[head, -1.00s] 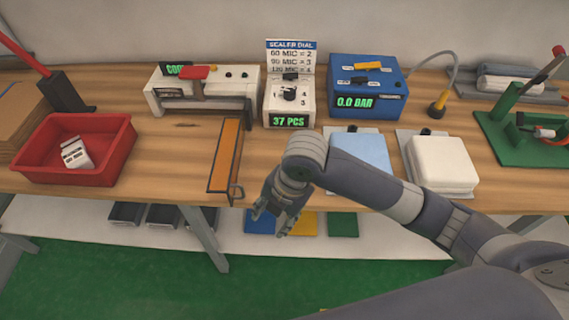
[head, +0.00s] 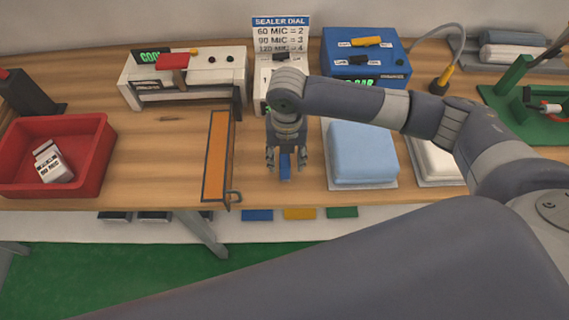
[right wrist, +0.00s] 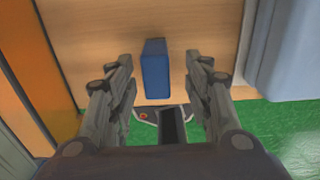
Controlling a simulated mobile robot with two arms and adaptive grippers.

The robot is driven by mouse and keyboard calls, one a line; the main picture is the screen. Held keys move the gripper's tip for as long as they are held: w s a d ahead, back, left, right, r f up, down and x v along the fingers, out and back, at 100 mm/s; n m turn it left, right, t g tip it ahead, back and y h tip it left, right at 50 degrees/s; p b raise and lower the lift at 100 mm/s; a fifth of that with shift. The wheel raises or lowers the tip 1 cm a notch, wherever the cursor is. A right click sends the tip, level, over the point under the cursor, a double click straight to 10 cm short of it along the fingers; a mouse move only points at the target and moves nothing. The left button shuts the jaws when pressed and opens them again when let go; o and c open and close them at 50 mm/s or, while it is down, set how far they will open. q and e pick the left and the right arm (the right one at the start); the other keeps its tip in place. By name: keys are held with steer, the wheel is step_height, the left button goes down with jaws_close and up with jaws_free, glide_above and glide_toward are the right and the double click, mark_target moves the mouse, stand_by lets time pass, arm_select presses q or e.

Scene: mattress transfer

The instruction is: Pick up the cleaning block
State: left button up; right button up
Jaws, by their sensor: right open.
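The cleaning block is a small blue block (head: 285,167) on the wooden table near its front edge, between the orange strip and the light blue stack. In the head view my right gripper (head: 286,168) is above it, pointing down, and partly hides it. In the right wrist view the blue block (right wrist: 156,68) stands ahead of and between the two open fingers of my right gripper (right wrist: 159,85). The fingers do not visibly touch it. My left gripper is not in view.
An orange strip (head: 216,155) with a dark frame lies left of the block. A light blue stack (head: 362,153) stands right of it. A red bin (head: 95,165) with a white item is far left. The sealer (head: 185,78) and blue box (head: 363,60) stand behind.

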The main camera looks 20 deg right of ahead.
step_height(320, 180, down, 4)
steer(key=shift+a+f+p, duration=0.15)
steer(key=shift+f+p, duration=0.05)
steer(key=shift+p, duration=0.55)
steer(key=shift+f, duration=0.3)
steer(key=shift+w+f, duration=0.1)
steer(key=shift+w, duration=0.05)
steer(key=shift+c, duration=0.6)
steer(key=c, duration=0.5)
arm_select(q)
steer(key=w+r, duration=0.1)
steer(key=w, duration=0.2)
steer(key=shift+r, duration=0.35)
arm_select(e)
jaws_close()
